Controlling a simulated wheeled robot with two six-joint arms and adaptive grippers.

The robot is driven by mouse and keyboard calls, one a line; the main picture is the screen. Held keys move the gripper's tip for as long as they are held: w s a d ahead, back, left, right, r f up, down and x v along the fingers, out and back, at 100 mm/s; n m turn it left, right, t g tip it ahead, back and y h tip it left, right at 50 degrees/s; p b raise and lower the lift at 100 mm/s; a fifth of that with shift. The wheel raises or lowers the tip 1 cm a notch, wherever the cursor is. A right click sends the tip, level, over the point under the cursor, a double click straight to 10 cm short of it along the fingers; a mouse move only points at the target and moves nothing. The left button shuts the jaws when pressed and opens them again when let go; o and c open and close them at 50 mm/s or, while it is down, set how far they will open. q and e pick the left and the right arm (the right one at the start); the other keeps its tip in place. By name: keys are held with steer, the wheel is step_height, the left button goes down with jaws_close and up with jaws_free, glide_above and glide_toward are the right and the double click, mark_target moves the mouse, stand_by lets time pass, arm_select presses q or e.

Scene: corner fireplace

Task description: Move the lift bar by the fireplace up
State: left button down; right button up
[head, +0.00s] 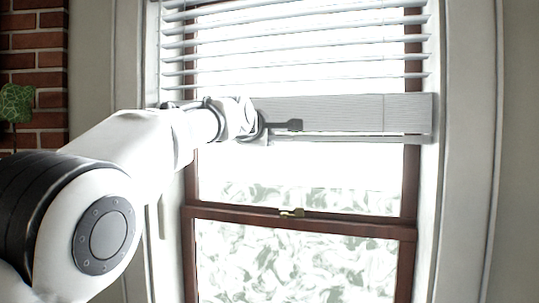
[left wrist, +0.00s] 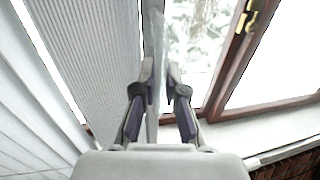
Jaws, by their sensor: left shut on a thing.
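The lift bar (head: 360,139) is the thin pale rail along the bottom of the white window blind, below a stack of closed slats (head: 400,110). It looks roughly level and hangs in the upper part of the window. My left gripper (head: 290,126) reaches in from the left and is at the bar, left of its middle. In the left wrist view the two dark fingers of the gripper (left wrist: 160,80) are shut on the thin bar (left wrist: 153,25), which runs between them. The contact itself is partly hidden in the head view. My right gripper is in neither view.
Several open slats (head: 300,55) hang above the stack. The brown-framed window (head: 300,222) has a small brass latch (head: 292,213). White trim (head: 460,150) stands at the right. A brick wall (head: 38,95) and a green plant (head: 15,103) are at the left.

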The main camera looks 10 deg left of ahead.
arm_select(q)
steer(key=shift+s+r, duration=0.1)
steer(key=shift+r, duration=0.8)
steer(key=c, duration=1.2)
jaws_free()
steer(key=shift+f, duration=0.1)
